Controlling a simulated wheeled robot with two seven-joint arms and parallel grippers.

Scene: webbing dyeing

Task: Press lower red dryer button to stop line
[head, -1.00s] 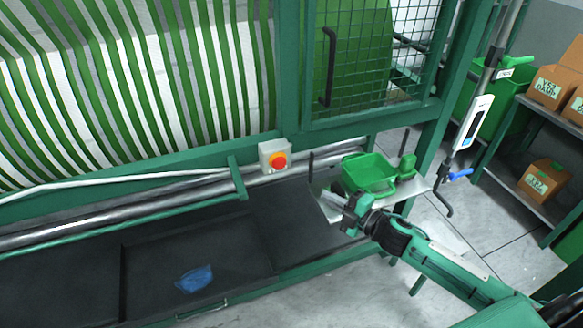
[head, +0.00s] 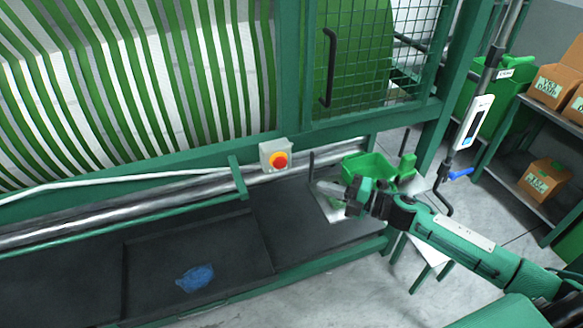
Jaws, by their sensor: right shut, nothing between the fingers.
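The red dryer button (head: 280,160) sits in a yellow surround on a small pale box (head: 265,149). The box is fixed to the green machine frame, above the dark tray and left of the mesh door. My right gripper (head: 348,194) is shut and empty. In the picture it is to the right of the button and lower, apart from it, in front of a small shelf with a green bin. My left gripper is out of view.
A green bin (head: 367,168) stands on the small shelf behind my right gripper. A thin dark upright rod (head: 311,168) rises between the gripper and the button. A blue cloth-like piece (head: 195,278) lies in the dark tray (head: 150,262). Boxes (head: 543,181) stand on shelving at right.

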